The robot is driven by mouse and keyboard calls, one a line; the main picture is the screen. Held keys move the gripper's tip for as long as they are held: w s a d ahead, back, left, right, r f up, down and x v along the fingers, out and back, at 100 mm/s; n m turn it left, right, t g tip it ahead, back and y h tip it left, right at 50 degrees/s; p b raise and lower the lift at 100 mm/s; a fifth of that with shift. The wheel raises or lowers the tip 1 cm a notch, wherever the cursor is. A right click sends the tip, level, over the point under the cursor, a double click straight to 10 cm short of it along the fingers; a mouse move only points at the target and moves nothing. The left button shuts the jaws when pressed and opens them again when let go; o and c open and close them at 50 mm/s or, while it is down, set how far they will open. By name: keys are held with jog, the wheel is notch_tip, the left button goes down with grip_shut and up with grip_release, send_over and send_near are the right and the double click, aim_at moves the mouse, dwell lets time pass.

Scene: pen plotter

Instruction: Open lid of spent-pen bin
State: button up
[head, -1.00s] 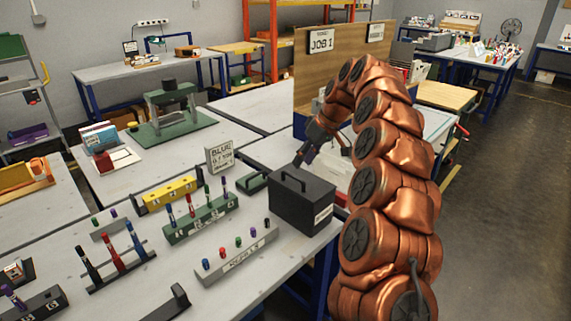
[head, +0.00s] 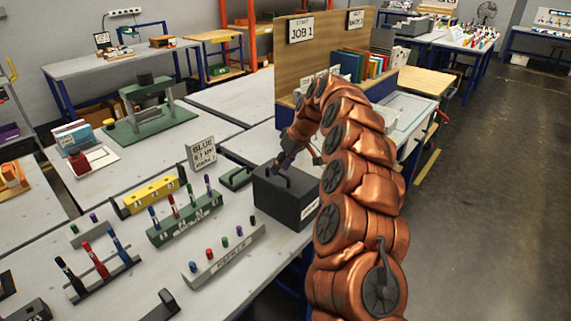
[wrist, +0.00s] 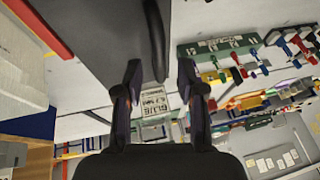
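The spent-pen bin (head: 290,205) is a dark grey box near the table's right edge in the head view. Its lid is closed and carries a black arched handle (head: 277,175). In the wrist view the grey bin (wrist: 92,40) fills the upper left, with the dark handle (wrist: 155,38) running down toward the fingers. My gripper (head: 298,162) is above the rear part of the bin, close to the handle. Its two fingers are apart with nothing between them in the wrist view (wrist: 160,85). Whether a finger touches the handle is unclear.
A green pen rack (head: 185,222) and a grey holder (head: 225,255) with caps stand left of the bin. A small green block (head: 236,178) and a white sign (head: 201,152) stand behind it. The floor (head: 470,210) on the right is clear.

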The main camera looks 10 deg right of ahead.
jog(key=shift+w+a+f, duration=0.1)
jog(key=shift+f, duration=0.35)
grip_shut()
dwell(0.3)
